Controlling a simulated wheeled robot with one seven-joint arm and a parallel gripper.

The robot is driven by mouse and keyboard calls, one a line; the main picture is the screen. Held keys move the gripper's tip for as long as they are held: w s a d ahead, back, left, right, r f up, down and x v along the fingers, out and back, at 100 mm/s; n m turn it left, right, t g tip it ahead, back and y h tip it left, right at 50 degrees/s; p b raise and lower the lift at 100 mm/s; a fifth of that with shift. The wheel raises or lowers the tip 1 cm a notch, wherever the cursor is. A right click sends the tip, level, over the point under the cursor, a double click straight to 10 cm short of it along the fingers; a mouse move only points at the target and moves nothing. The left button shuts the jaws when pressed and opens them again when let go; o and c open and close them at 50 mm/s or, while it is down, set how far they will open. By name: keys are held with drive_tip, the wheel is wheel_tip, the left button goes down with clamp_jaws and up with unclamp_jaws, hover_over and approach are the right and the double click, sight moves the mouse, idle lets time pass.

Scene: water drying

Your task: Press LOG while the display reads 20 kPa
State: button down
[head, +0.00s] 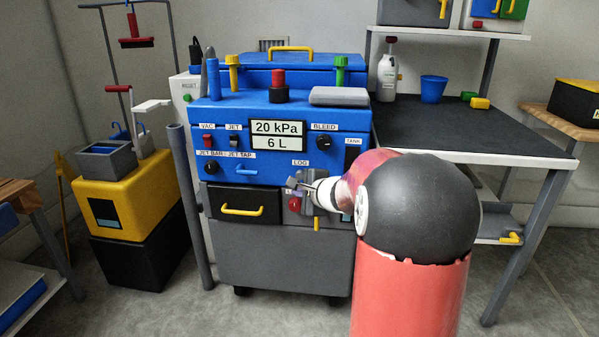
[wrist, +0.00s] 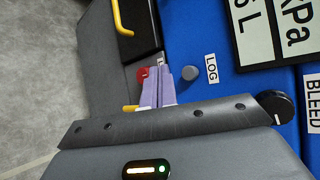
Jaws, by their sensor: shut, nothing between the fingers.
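The display (head: 277,128) on the blue machine reads 20 kPa, with 6 L on the line below. The LOG label (head: 300,162) sits under it on the blue panel. In the wrist view a round grey button (wrist: 190,73) is beside the LOG label (wrist: 211,68). My gripper (head: 297,182) is in front of the panel just below the LOG label. In the wrist view its two fingers (wrist: 162,70) are together and empty, to the left of the grey button with a small gap in the picture. Contact with the panel cannot be told.
A red knob (head: 294,204) is close beside the fingers, also seen in the wrist view (wrist: 143,73). A BLEED knob (head: 324,143) is up to the right. A drawer with a yellow handle (head: 242,210) is at left. A dark-topped table (head: 460,130) stands right.

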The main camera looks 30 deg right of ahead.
sight(300, 175)
drive_tip(key=w, duration=0.1)
drive_tip(key=w+d, duration=0.1)
drive_tip(key=w+d+p, duration=0.1)
drive_tip(key=shift+w+d, duration=0.25)
drive_tip(key=shift+w, duration=0.1)
drive_tip(key=shift+w, duration=0.15)
idle(1.8)
drive_tip(key=shift+w+d, duration=0.2)
drive_tip(key=shift+w+d, duration=0.3)
drive_tip(key=shift+w, duration=0.1)
idle(0.8)
idle(0.3)
drive_tip(key=shift+s+a+b, duration=0.5)
drive_tip(key=shift+s+b, duration=0.3)
drive_tip(key=shift+b, duration=0.1)
